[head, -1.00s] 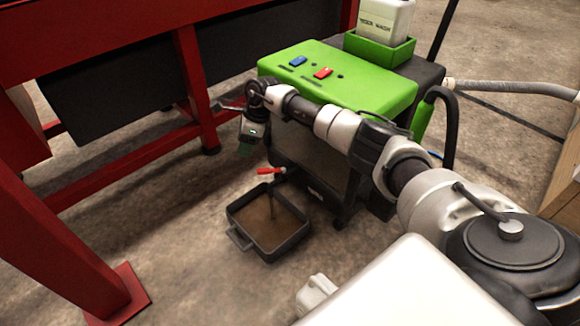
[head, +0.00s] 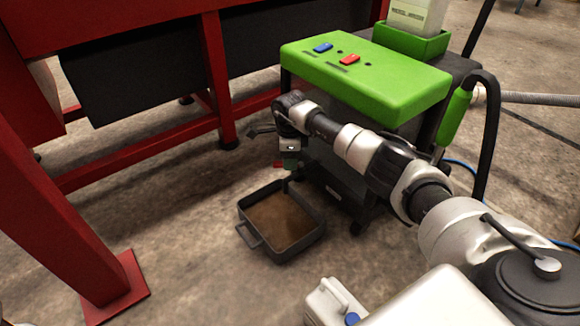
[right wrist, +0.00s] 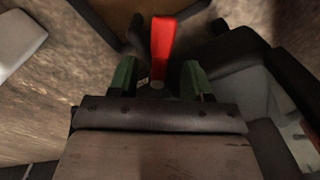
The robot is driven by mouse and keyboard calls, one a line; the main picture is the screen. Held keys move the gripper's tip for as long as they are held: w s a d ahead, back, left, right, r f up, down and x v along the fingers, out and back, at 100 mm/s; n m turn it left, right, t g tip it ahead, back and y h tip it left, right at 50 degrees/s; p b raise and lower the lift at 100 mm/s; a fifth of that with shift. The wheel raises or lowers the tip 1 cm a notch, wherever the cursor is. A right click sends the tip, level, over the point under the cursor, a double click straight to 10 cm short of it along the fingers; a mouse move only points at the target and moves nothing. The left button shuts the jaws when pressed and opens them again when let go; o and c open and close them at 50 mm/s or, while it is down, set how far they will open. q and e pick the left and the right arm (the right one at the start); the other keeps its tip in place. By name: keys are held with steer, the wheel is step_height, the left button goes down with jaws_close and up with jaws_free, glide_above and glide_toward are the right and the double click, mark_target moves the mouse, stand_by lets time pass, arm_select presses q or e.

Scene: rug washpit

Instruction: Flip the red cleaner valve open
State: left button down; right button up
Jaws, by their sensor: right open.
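The red valve lever (right wrist: 162,45) shows in the right wrist view, pointing away from the gripper. Its near end lies between the two green fingers of my right gripper (right wrist: 158,76), which is open; I cannot tell whether a finger touches it. In the head view the right gripper (head: 290,163) points down in front of the green-topped cleaner (head: 385,80), above the tray. There it hides most of the lever, with only a bit of red (head: 277,163) showing beside it. My left gripper is not in view.
A dark tray (head: 301,245) with brown content stands on the floor below the gripper. Red frame legs (head: 218,85) stand to the left. A white container (head: 330,303) is at the bottom. A blue switch (head: 323,48) and red switch (head: 350,59) are on the cleaner's top.

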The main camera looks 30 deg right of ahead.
steer(key=shift+f, duration=0.5)
steer(key=shift+c, duration=0.2)
jaws_close()
